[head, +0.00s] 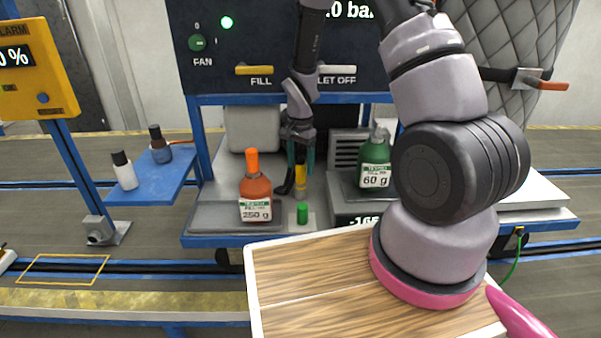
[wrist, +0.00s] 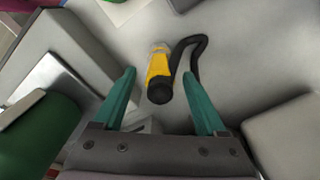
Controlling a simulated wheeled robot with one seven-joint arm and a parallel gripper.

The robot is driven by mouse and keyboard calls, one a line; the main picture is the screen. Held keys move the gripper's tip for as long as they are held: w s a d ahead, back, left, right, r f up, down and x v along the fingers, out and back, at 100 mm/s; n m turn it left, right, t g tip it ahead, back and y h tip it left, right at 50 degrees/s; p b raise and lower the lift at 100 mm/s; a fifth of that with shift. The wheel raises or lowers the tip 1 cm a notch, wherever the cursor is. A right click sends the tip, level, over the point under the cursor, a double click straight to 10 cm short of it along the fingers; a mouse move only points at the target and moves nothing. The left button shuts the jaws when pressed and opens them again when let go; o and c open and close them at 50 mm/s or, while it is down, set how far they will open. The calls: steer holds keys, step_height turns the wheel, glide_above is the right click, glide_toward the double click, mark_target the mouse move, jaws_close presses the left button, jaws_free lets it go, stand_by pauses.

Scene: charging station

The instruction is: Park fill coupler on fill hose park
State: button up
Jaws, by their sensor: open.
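The fill coupler, a yellow fitting (head: 300,178) with a black hose, stands roughly upright on the grey bench top. In the wrist view the coupler (wrist: 159,72) shows between the teal fingers, its black end toward me and the hose curling away to the right. My gripper (head: 303,158) is above and around the coupler's upper end in the head view; it also shows in the wrist view (wrist: 160,78). The fingers are open, with a gap on both sides of the coupler. I cannot tell for certain which fixture is the fill hose park.
An orange bottle (head: 255,188) is on the left tray, and a green bottle (head: 375,160) is on the scale (head: 350,205) at right.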

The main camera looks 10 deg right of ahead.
step_height(320, 180, up, 7)
steer(key=shift+r, duration=0.15)
stand_by(0.4)
steer(key=shift+r, duration=0.35)
steer(key=s+d+r+n+t+y, duration=0.1)
steer(key=s+d+r+t, duration=0.15)
steer(key=r, duration=0.75)
steer(key=s+d+r+n+t, duration=0.1)
steer(key=s+r, duration=0.3)
steer(key=r, duration=0.7)
steer(key=s+d+r+n+t+y, duration=0.1)
steer(key=s+d+r+n+t, duration=0.1)
steer(key=s+r, duration=0.8)
steer(key=s+n+t, duration=0.1)
steer(key=s, duration=0.3)
steer(key=shift+s+d+r+n+t, duration=0.15)
steer(key=shift+s+r+n+t, duration=0.2)
steer(key=shift+r+n, duration=0.05)
